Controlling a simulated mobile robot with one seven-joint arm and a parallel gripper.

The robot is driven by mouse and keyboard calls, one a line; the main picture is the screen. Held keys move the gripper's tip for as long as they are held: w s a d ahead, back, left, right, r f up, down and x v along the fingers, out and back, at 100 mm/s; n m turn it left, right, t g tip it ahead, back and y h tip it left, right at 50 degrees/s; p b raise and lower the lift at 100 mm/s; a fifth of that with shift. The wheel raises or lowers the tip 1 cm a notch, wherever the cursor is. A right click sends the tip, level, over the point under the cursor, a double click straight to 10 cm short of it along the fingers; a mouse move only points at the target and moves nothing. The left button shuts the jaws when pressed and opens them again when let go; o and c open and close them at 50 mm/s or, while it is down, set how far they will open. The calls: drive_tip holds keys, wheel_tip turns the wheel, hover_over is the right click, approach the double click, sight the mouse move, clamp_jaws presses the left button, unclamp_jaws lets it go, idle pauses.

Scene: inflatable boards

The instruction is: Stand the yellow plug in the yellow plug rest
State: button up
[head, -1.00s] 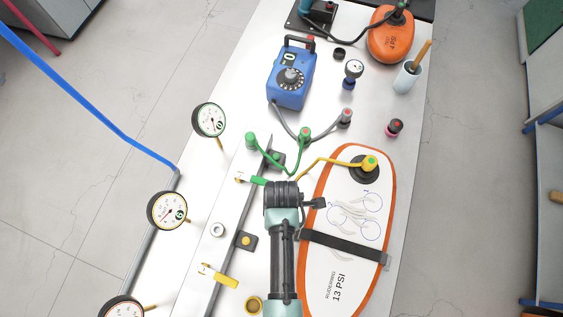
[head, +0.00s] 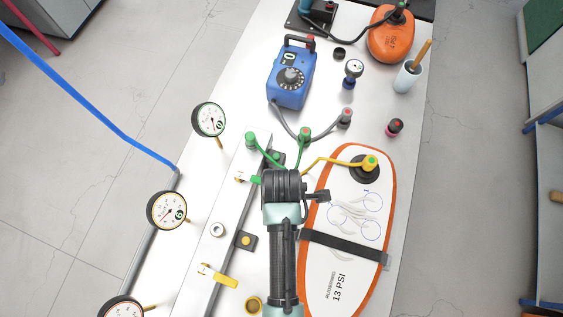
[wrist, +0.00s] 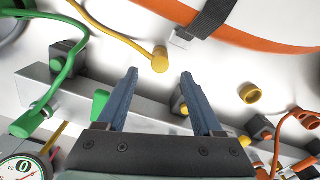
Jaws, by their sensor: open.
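The yellow plug (wrist: 160,60) is at the end of a yellow hose. In the wrist view it lies just beyond my fingertips, roughly centred between them; I cannot tell whether it touches the table. In the head view my arm hides it, but its yellow hose (head: 320,161) shows. My gripper (wrist: 159,75) is open and empty, its two blue fingers spread on either side of the plug's line. The yellow plug rest appears to be the hollow yellow ring (wrist: 250,93), right of my fingers; it also shows low in the head view (head: 254,304).
The white and orange board (head: 345,270) with a black strap (head: 345,248) lies right of my arm. A metal rail (head: 228,262) with valves and levers runs on the left. Green hoses (wrist: 68,70) curve nearby. A blue pump (head: 291,78) stands farther back.

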wheel_tip(320, 180, up, 7)
idle(0.3)
drive_tip(key=shift+f, duration=0.1)
idle(0.4)
drive_tip(key=w+r+m+t+b, duration=0.2)
drive_tip(key=w+r+m+t, duration=0.45)
drive_tip(key=w+r, duration=0.8)
drive_tip(key=w+r+m+t, duration=0.1)
drive_tip(key=w+r+t, duration=0.3)
drive_tip(key=r, duration=0.4)
drive_tip(key=w+r+m+t, duration=0.2)
drive_tip(key=w+r+t, duration=0.2)
drive_tip(key=r, duration=0.5)
wheel_tip(320, 180, up, 19)
drive_tip(key=s+m+t+b, duration=0.1)
drive_tip(key=s+m+t, duration=0.25)
drive_tip(key=t, duration=0.35)
drive_tip(key=s+r+m+t, duration=0.5)
drive_tip(key=s+r, duration=0.4)
drive_tip(key=r, duration=0.5)
drive_tip(key=shift+s+t+b, duration=0.25)
drive_tip(key=shift+t+b, duration=0.1)
drive_tip(key=shift+t, duration=0.1)
